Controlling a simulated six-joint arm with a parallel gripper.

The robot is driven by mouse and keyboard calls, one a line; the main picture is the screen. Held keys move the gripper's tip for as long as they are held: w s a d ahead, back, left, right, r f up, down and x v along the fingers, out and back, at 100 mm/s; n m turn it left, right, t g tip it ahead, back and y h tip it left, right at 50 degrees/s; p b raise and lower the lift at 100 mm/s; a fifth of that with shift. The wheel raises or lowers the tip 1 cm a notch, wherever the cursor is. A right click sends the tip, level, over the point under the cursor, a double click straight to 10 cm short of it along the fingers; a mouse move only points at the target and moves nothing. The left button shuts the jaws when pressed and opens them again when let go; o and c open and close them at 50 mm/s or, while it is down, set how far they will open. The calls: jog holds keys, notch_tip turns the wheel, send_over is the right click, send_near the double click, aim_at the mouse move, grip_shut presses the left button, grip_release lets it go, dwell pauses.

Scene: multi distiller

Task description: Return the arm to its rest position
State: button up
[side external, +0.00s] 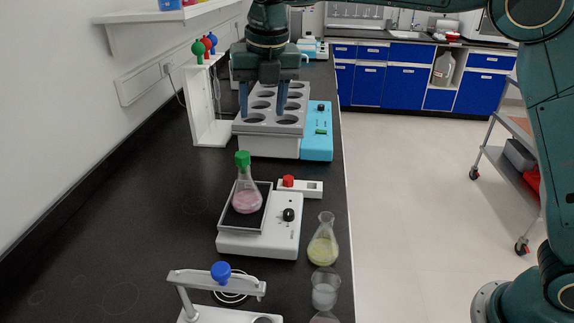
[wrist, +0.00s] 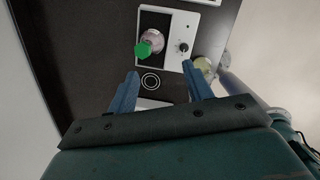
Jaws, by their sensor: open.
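My gripper (side external: 262,112) hangs fingers-down in the side external view, in front of the grey rack of the water bath. Its two blue fingers are apart with nothing between them. In the wrist view my gripper (wrist: 163,92) also shows open and empty, over the dark bench. A flask with pink liquid (side external: 246,200) and a green stopper stands upright on the white stirrer plate (side external: 262,243), nearer the camera than my gripper. It also shows in the wrist view (wrist: 155,40). The arm's rest position is not marked in either view.
The grey rack (side external: 266,128) has several round openings and a blue control box (side external: 317,133). A flask with yellow liquid (side external: 323,243) and a beaker (side external: 325,290) stand near the bench's right edge. A white stand (side external: 207,108) with coloured stoppers is at left.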

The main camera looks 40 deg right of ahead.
jog(key=s+d+r+m+t, duration=0.1)
jog(key=s+d+r+m, duration=0.1)
jog(key=s+d+m, duration=0.5)
jog(key=s+d+r+m+t, duration=0.1)
jog(key=s+d+r+m, duration=0.2)
jog(key=s+d+m, duration=0.35)
jog(key=s+d+f+m, duration=0.1)
jog(key=s+f+m, duration=0.3)
jog(key=s+m, duration=0.5)
jog(key=s+d+f+m+t, duration=0.1)
jog(key=s+f+m, duration=0.3)
jog(key=s+m, duration=0.4)
jog(key=shift+s+d+f+m+t, duration=0.3)
jog(key=shift+s+d, duration=0.25)
jog(key=shift+s, duration=0.65)
jog(key=shift+c, duration=0.5)
jog(key=shift+r, duration=0.1)
